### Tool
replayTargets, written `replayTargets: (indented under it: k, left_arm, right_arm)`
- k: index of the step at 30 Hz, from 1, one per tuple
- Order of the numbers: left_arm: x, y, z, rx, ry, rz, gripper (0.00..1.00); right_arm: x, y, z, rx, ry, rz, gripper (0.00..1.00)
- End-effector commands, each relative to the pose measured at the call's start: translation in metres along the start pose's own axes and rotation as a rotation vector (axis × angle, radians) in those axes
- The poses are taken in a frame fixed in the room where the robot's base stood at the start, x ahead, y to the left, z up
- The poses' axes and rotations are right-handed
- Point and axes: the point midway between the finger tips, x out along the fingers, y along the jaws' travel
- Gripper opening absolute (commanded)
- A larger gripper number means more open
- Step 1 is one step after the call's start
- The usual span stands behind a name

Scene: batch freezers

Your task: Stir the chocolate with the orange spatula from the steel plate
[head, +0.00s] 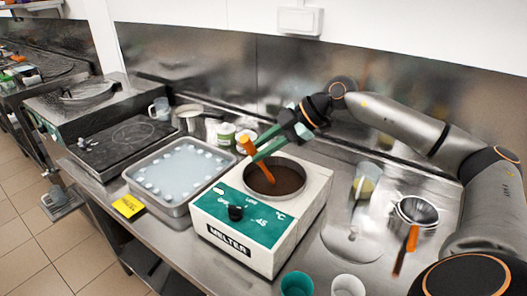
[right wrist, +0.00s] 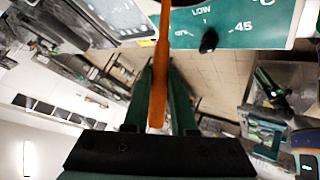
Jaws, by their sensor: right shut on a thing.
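My right gripper (head: 252,150) is shut on the orange spatula (head: 263,170) above the melter. In the right wrist view the spatula (right wrist: 158,90) runs between the two green fingers (right wrist: 160,88). The spatula is tilted, and its lower end reaches into the dark brown chocolate (head: 288,182) in the round pot of the white and green melter (head: 295,236). How deep the tip goes is hidden. A flat round steel plate (head: 350,245) lies on the counter right of the melter, with nothing orange on it. My left gripper is not in view.
A tray of pale liquid with white pieces (head: 165,205) stands left of the melter. Tubs (head: 222,135) stand behind it. At right are a steel strainer (head: 416,211), another orange-handled tool (head: 411,240) and a tilted cup (head: 366,186). Green (head: 297,285) and white cups (head: 347,286) stand in front.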

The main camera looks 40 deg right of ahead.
Motion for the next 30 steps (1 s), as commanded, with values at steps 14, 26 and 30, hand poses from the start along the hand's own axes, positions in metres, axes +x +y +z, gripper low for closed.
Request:
replayTargets:
  k: [14,26,30]
  left_arm:
    - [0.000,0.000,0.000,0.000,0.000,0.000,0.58]
    - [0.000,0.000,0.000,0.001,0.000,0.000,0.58]
    - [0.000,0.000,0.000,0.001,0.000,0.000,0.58]
  right_arm:
    - [-0.015,0.000,-0.037,-0.002,0.003,0.001,0.00]
    - [-0.021,0.000,-0.050,0.000,-0.001,-0.001,0.00]
    - [-0.021,0.000,-0.050,0.000,-0.001,0.000,0.00]
